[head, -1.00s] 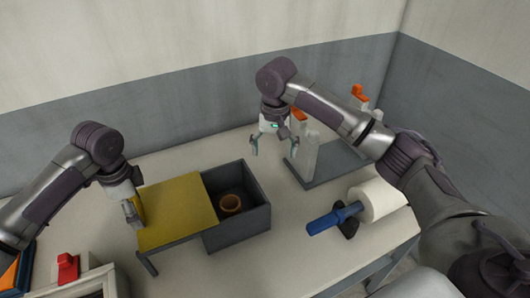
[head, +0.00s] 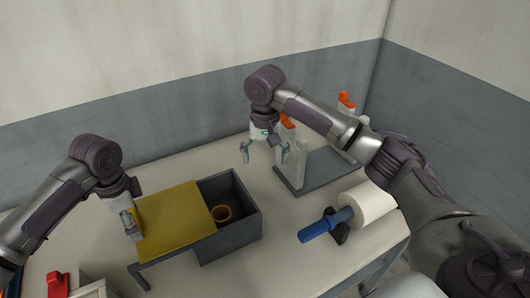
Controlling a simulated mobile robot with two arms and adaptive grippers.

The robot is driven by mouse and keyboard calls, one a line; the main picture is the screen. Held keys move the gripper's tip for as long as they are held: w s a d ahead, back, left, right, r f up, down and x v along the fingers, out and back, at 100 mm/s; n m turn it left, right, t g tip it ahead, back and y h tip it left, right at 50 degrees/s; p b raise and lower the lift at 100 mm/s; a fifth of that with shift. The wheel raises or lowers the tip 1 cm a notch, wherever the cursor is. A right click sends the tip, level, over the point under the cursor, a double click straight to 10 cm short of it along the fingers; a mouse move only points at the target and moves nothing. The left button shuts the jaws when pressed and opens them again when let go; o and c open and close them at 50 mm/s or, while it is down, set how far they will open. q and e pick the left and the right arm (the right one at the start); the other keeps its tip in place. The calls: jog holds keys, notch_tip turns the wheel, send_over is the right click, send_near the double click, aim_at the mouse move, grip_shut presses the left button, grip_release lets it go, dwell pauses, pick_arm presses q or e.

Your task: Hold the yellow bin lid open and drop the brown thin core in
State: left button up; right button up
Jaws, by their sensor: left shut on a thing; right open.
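The brown core (head: 222,213) is inside the bin, in the uncovered part, partly hidden by the bin walls and lid edge. My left gripper (head: 134,228) is shut on the lid at its left edge. My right gripper (head: 262,155) is open and empty, above and behind the bin's right end.
A grey stand (head: 315,172) with white posts and orange tops is behind right. A white roll (head: 367,204) on a blue-handled holder (head: 322,227) lies right of the bin. A red item (head: 56,284) is at the front left. Table between bin and roll is clear.

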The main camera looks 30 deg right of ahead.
aim_at(180, 212)
pick_arm(q)
jog(key=shift+w+d+r+p, duration=0.1)
jog(key=shift+d+p, duration=0.2)
jog(key=shift+d, duration=1.25)
jog(key=shift+d+r+p, duration=0.1)
jog(key=shift+d+p, duration=0.2)
jog(key=shift+d, duration=1.2)
jog(key=shift+d+f, duration=0.1)
jog(key=shift+d, duration=2.25)
jog(key=o, duration=1.1)
jog(key=shift+o, duration=0.2)
notch_tip(180, 212, up, 12)
jog(key=shift+f, duration=0.15)
